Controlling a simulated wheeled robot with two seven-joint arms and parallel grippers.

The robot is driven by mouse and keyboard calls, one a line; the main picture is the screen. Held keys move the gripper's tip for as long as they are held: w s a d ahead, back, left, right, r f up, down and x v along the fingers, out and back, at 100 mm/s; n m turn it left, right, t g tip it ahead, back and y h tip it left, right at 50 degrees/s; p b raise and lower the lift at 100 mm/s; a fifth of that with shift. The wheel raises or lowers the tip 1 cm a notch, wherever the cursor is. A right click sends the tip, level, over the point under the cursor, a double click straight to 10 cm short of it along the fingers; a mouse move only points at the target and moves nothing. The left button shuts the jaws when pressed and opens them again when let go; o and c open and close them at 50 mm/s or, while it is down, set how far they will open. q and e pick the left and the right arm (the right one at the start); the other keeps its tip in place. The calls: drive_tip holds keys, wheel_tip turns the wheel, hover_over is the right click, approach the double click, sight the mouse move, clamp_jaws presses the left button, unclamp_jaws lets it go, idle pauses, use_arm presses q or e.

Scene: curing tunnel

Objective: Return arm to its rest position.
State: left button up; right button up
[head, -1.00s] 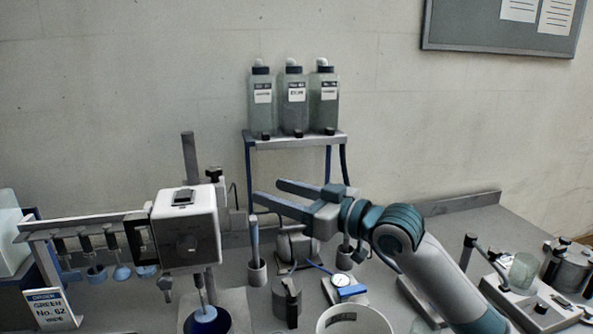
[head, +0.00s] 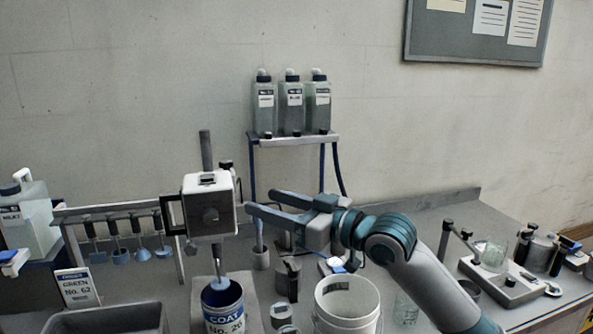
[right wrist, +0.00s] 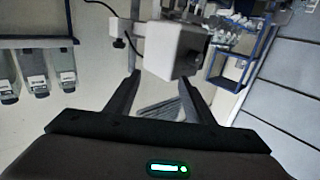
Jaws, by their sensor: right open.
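My right arm (head: 420,270) comes in from the right in the head view, with a white and teal forearm. Its gripper (head: 262,204) points left, above the bench and just right of the white mixer head (head: 209,205). In the right wrist view the two dark fingers (right wrist: 158,92) are spread apart with nothing between them. The mixer head also shows in that view (right wrist: 175,50), beyond the fingers. Whether the fingers touch the mixer cannot be told. My left gripper is not in view.
A blue COAT can (head: 223,309) stands under the mixer. A white bucket (head: 347,312) is below my right forearm. A shelf (head: 297,140) with three bottles stands behind the gripper. A rack of hanging stirrers (head: 110,209) is at left, and a balance-like device (head: 502,282) is at right.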

drive_tip(key=s+d+f+m+h, duration=0.2)
drive_tip(key=s+d+f+h, duration=0.15)
drive_tip(key=f, duration=0.75)
drive_tip(key=s+d+f+m+h, duration=0.2)
drive_tip(key=s+d+f, duration=0.25)
drive_tip(key=f, duration=0.65)
drive_tip(key=s+d+f+m+h, duration=0.25)
drive_tip(key=s+f, duration=0.25)
drive_tip(key=f, duration=0.7)
drive_tip(key=s+d+f+m+g+h, duration=0.1)
drive_tip(key=s+d+f+g+h, duration=0.1)
drive_tip(key=s+d+f, duration=0.6)
drive_tip(key=s+d+f+m+g+h, duration=0.1)
drive_tip(key=s+d+f+g+h, duration=0.15)
drive_tip(key=s, duration=0.85)
drive_tip(key=s+d+f+m+g+h, duration=0.1)
drive_tip(key=s+d+f+g+h, duration=0.1)
drive_tip(key=s+d+f, duration=0.65)
wheel_tip(320, 180, down, 25)
drive_tip(key=s+a, duration=0.2)
drive_tip(key=s+d+f+g, duration=0.2)
drive_tip(key=s+d+f, duration=0.1)
drive_tip(key=s+f, duration=1.5)
drive_tip(key=shift+s+f, duration=0.15)
drive_tip(key=shift+s, duration=0.15)
